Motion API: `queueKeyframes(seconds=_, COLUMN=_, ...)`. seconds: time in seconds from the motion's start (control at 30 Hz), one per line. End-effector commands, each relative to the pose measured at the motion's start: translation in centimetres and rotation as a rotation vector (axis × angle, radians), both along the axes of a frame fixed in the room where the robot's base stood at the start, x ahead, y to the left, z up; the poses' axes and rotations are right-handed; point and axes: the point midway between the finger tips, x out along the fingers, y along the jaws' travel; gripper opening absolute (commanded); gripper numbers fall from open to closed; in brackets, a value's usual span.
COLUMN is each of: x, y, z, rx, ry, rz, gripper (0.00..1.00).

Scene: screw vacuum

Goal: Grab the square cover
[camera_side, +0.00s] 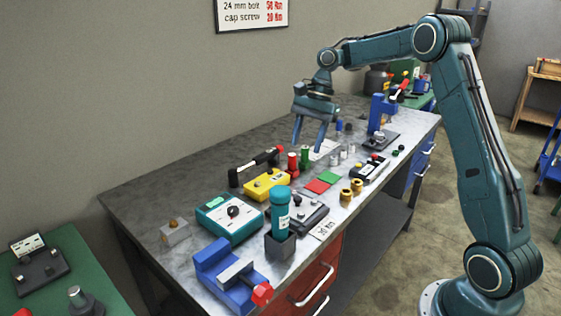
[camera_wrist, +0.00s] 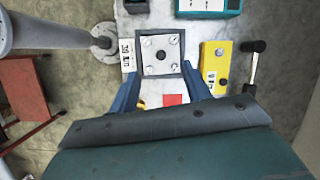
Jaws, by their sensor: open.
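The square cover is a light grey metal plate with screws near its corners and a dark centre, set in a dark square frame. It shows in the wrist view (camera_wrist: 160,54), between the lines of my fingers. In the side view it seems to be the grey-topped dark unit (camera_side: 305,214) on the bench, partly behind a teal bottle (camera_side: 280,208). My gripper (camera_side: 308,146) is open and empty, with its fingers pointing down. In the side view it hangs above the bench, further back than the cover and clear of it. The fingers also show in the wrist view (camera_wrist: 160,70).
A yellow box (camera_side: 267,185) and a teal box (camera_side: 228,219) stand near the cover. A red square (camera_side: 317,186) lies flat nearby. A blue vise (camera_side: 222,266) is at the front end. A blue stand (camera_side: 381,113) rises behind. Tall red and green cylinders stand below my gripper.

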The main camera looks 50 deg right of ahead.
Motion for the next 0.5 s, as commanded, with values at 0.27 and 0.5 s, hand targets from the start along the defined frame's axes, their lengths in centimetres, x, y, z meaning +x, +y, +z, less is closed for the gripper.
queueKeyframes(seconds=0.27, x=0.9, y=-3.0, z=-3.3, rx=0.030, ry=0.086, rz=-0.114, gripper=0.48)
queueKeyframes(seconds=0.5, x=1.0, y=-3.3, z=-3.6, rx=0.033, ry=0.097, rz=-0.130, gripper=0.48)
